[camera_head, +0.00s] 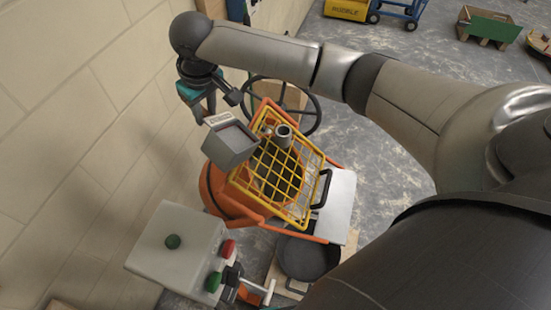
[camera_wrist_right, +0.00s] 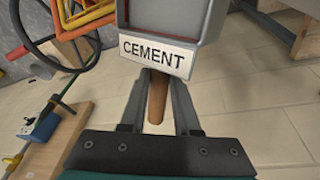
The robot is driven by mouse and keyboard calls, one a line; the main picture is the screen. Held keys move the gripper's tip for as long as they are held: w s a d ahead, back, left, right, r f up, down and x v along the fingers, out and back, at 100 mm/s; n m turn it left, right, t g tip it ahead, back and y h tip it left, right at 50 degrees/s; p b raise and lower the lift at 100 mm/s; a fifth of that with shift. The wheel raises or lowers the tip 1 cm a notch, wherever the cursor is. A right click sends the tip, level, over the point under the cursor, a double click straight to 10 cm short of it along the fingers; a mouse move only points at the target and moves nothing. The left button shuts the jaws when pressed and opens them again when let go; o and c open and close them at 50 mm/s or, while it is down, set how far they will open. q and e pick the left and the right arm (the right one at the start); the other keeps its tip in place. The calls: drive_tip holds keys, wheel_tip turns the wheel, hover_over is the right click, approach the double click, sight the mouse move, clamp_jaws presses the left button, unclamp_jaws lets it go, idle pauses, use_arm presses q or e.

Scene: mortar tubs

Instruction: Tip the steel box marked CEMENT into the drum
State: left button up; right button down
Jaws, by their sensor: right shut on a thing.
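The steel box (camera_head: 230,152) is a small grey open-topped box just off the upper left edge of the drum's mouth in the head view. Its white CEMENT label (camera_wrist_right: 157,53) and wooden handle (camera_wrist_right: 157,98) show in the wrist view. My right gripper (camera_head: 208,115) is shut on the handle. The box looks slightly tilted; whether it touches the guard I cannot tell. The drum (camera_head: 217,190) is orange, with a yellow grid guard (camera_head: 297,218) across its dark mouth. A small grey cylindrical piece (camera_head: 283,136) sits at the guard's upper part. My left gripper is out of view.
A grey control box (camera_head: 177,250) with green and red knobs stands at lower left. A black handwheel (camera_head: 313,118) is behind the drum. A black tub (camera_head: 308,259) is on the floor below. The block wall (camera_head: 90,110) runs close along the left.

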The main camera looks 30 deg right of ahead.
drive_tip(key=shift+d+r+y, duration=0.3)
drive_tip(key=shift+d+r, duration=0.05)
drive_tip(key=shift+d, duration=0.05)
drive_tip(key=shift+d, duration=0.1)
